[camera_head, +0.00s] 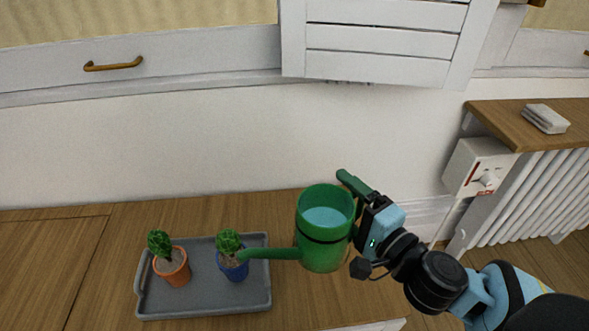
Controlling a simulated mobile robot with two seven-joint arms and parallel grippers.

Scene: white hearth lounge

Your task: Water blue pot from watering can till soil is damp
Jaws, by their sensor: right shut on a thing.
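The green watering can (324,245) shows in the head view with pale blue water inside its open top. My right gripper (366,205) is shut on the can's handle at its right side. The can is held up, with its spout (270,254) pointing left and its tip at the blue pot. The blue pot (235,271) stands upright with a green plant (229,241) in it. Its soil is partly hidden by the plant and spout tip, and I cannot tell whether it is damp. My left gripper is not in view.
A grey tray (205,306) on the wooden surface (60,255) holds the blue pot and an orange pot (173,275) with a plant, to its left. A white wall stands behind. A white radiator (528,200) with a wooden shelf is at right.

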